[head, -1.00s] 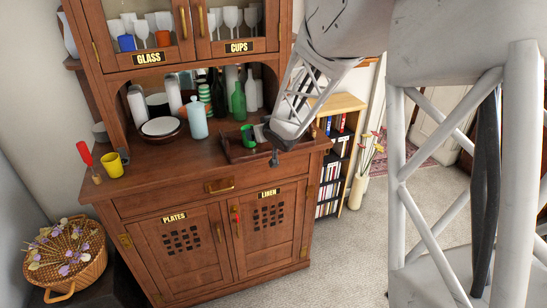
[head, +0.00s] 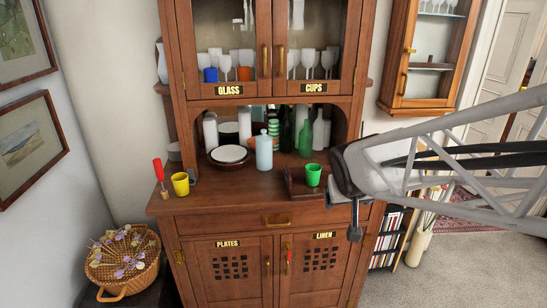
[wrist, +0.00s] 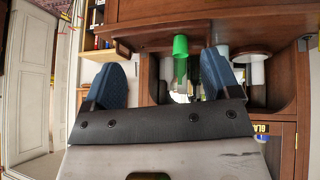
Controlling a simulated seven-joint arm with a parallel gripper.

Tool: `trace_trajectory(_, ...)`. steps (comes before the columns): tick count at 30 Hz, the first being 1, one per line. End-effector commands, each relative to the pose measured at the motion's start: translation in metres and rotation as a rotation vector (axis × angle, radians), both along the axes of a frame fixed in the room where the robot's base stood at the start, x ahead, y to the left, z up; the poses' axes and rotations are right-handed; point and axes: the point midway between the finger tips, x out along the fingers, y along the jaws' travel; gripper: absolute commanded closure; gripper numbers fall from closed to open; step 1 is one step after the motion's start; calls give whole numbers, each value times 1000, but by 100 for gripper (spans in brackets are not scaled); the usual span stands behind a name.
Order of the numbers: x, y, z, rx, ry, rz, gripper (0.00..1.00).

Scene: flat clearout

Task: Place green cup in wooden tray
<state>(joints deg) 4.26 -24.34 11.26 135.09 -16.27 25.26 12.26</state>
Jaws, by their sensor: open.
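The green cup (head: 313,174) stands upright in the wooden tray (head: 291,186) on the cabinet's counter, near the front right. In the wrist view, which is turned over, the cup (wrist: 180,46) shows above the brown tray rim (wrist: 143,36). My gripper (wrist: 162,80) is open, with its two blue fingers apart and nothing held between them. The cup appears beyond the fingertips, toward the right finger. In the head view my dark gripper body (head: 343,172) is just right of the cup and hides part of the tray; the fingers are not clearly seen there.
A green bottle (head: 305,139) and other bottles stand behind the tray. A pale blue bottle (head: 264,152), white plates (head: 229,154), a yellow cup (head: 181,184) and a red-handled tool (head: 159,173) are to the left. The front middle counter is clear.

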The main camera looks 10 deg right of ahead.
Motion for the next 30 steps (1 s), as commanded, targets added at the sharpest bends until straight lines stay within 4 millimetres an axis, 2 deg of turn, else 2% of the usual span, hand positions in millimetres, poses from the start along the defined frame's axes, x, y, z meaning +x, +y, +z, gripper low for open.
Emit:
trace_trajectory(1,-19,5,3,8,26,-2,18)
trace_trajectory(9,-118,32,6,74,213,14,18)
trace_trajectory(12,-147,41,6,101,268,31,18)
trace_trajectory(15,-168,48,4,121,309,45,18)
trace_trajectory(21,-186,53,3,140,344,59,18)
trace_trajectory(30,-186,53,3,139,347,60,18)
